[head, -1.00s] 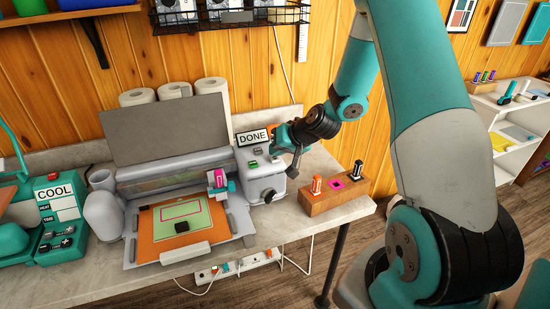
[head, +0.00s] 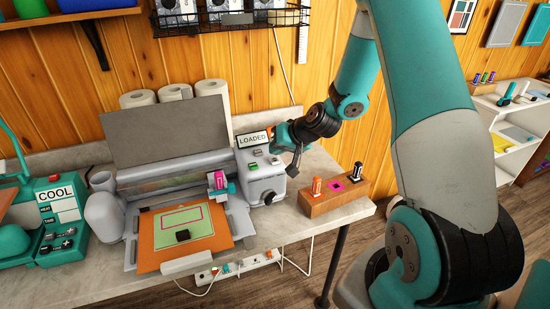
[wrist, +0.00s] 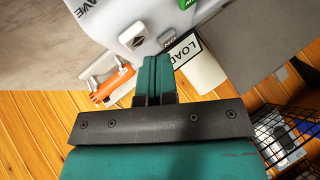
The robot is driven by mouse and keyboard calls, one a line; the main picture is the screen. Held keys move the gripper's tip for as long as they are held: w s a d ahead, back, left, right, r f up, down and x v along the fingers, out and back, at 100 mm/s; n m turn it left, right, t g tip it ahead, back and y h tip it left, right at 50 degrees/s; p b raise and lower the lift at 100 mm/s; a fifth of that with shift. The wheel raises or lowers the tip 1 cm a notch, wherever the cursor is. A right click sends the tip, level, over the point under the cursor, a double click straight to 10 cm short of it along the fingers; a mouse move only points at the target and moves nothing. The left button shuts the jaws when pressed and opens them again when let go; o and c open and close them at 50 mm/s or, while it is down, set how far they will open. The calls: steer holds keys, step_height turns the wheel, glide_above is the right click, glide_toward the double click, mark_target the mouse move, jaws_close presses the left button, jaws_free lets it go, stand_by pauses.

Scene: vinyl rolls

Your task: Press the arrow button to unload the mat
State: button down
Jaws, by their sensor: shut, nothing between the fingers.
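The cutting machine (head: 258,185) stands on the bench, and its small sign (head: 253,139) reads LOADED. The orange mat (head: 148,262) lies on the machine's front tray, carrying a green sheet (head: 200,238) with a pink rectangle outline and a small black block. In the wrist view, the arrow button (wrist: 137,42) is on the machine's panel, left of and above my fingertips. My gripper (wrist: 156,60) is shut and empty, close over the panel. It also shows in the head view (head: 288,140) at the machine's right end. Whether it touches anything is unclear.
A wooden pen block (head: 330,200) with an orange and a black pen stands to the right. A teal heat press (head: 60,220) reading COOL is on the left. White rolls (head: 173,93) stand behind the machine. A wire basket (head: 230,20) hangs above.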

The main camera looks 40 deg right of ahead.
mark_target(276, 159)
step_height(276, 159, up, 6)
steer(key=p, duration=0.4)
stand_by(0.3)
stand_by(0.3)
steer(key=s+a+r+n+g+y+b, duration=0.1)
steer(key=s+a+r+n+g, duration=0.25)
steer(key=s+a+r, duration=0.55)
steer(key=s+a+r+n+g+y+b, duration=0.1)
steer(key=s+a+r+n+g, duration=0.15)
steer(key=s+a+n, duration=0.75)
steer(key=s+a+r+m+g+h, duration=0.1)
steer(key=s+a+g, duration=0.1)
steer(key=s+a, duration=0.3)
steer(key=s+b, duration=0.1)
steer(key=s, duration=0.3)
steer(key=shift+a+r+g, duration=0.3)
steer(key=shift+a, duration=0.1)
steer(key=shift+m, duration=0.25)
